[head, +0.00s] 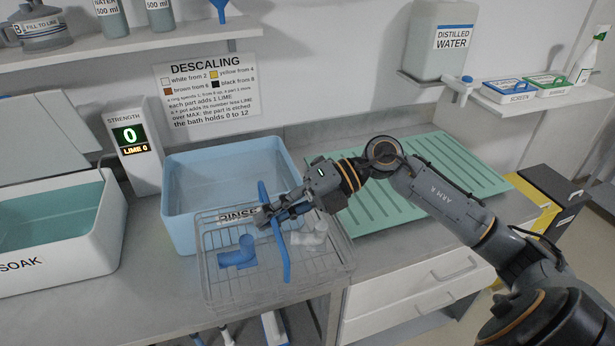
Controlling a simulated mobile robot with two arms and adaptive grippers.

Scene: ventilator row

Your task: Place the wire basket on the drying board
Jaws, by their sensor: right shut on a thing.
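The wire basket (215,292) is in the middle of the head view, in front of the blue RINSE tub (180,205) and overlapping the counter's front edge. It holds a blue elbow-shaped part (238,253) and a clear or whitish part (310,238). My right gripper (268,213) is shut on the basket's blue handle (285,262). I cannot tell surely whether the basket hangs clear of the counter. The green ribbed drying board (455,165) lies to the right, partly hidden by my right arm. My left gripper is not in view.
A white SOAK tank (60,260) with greenish liquid stands at left, beside a strength display (130,138) reading 0. A distilled water container (440,45) and coloured boxes (510,90) are at the back right. The visible drying board surface is bare.

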